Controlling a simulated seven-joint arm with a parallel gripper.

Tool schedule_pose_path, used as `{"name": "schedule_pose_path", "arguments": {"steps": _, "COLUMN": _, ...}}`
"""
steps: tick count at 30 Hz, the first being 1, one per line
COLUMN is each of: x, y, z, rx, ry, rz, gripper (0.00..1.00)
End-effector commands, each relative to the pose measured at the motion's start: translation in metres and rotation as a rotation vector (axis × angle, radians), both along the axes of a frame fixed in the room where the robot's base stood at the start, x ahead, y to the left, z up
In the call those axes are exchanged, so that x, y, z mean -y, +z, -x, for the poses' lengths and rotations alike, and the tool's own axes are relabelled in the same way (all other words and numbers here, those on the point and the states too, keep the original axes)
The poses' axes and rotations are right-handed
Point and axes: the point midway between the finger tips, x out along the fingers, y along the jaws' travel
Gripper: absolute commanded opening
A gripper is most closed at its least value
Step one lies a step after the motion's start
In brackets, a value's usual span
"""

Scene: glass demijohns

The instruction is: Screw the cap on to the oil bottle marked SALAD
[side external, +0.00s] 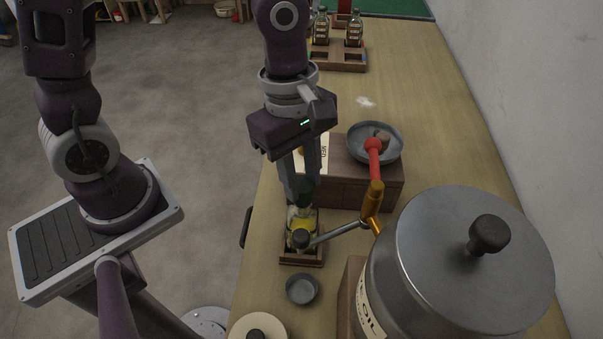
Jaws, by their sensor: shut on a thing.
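A clear glass bottle (293,216) with yellow oil stands in a small wooden holder (301,261) near the table's left edge. The metal drum's spout covers part of its front, and I cannot read a SALAD mark on it. My gripper (304,194) points down from above and is shut on a dark green cap (306,186) at the top of the bottle. The fingers partly hide the cap, so I cannot tell how it sits on the neck.
A large metal oil drum (466,257) stands at front right, its spout (341,232) with a brass tap (372,200) reaching towards the bottle. A small grey dish (302,289) lies in front. Behind are a wooden box (365,187) with a pan (362,157) and a bottle rack (340,61).

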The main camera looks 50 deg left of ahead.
Motion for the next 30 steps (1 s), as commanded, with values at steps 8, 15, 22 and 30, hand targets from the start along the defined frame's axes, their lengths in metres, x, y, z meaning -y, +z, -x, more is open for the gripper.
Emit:
{"name": "schedule_pose_path", "arguments": {"steps": 8, "x": 0.0, "y": 0.0, "z": 0.0, "rx": 0.0, "ry": 0.0, "rz": 0.0, "gripper": 0.0}}
{"name": "schedule_pose_path", "arguments": {"steps": 15, "x": 0.0, "y": -0.0003, "z": 0.0001, "rx": 0.0, "ry": 0.0, "rz": 0.0, "gripper": 0.0}}
{"name": "schedule_pose_path", "arguments": {"steps": 22, "x": 0.0008, "y": -0.0056, "z": 0.0005, "rx": -0.001, "ry": -0.001, "rz": 0.0, "gripper": 0.0}}
{"name": "schedule_pose_path", "arguments": {"steps": 30, "x": 0.0008, "y": -0.0066, "z": 0.0001, "rx": 0.0, "ry": 0.0, "rz": 0.0, "gripper": 0.0}}
